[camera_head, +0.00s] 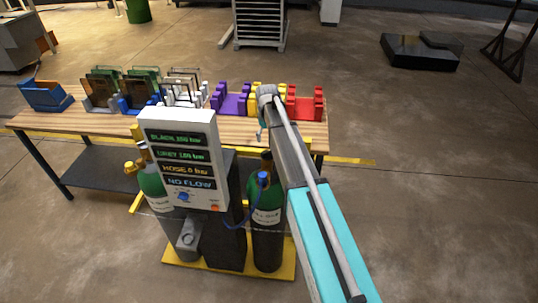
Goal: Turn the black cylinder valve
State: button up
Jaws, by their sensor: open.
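The black cylinder (267,240) stands at the right of a small cylinder stand, upright, with a green upper part and a white label. A blue round knob (263,178) sits at its top front, likely its valve, and a blue hose runs from near it toward the panel. A second cylinder (152,182) with a green shoulder stands at the left, with a yellow knob (130,168) beside it. My arm reaches from the lower right up past the right side of the black cylinder.
A white display panel (181,150) stands in front of the cylinders, reading "NO FLOW" on its lowest line. The yellow base (215,268) carries the stand. Behind is a wooden table (60,119) with several coloured holders. Floor is clear at left and right.

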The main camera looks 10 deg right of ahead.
aim_at(267, 151)
jog(key=shift+f+b, duration=3.6)
jog(key=shift+f, duration=0.3)
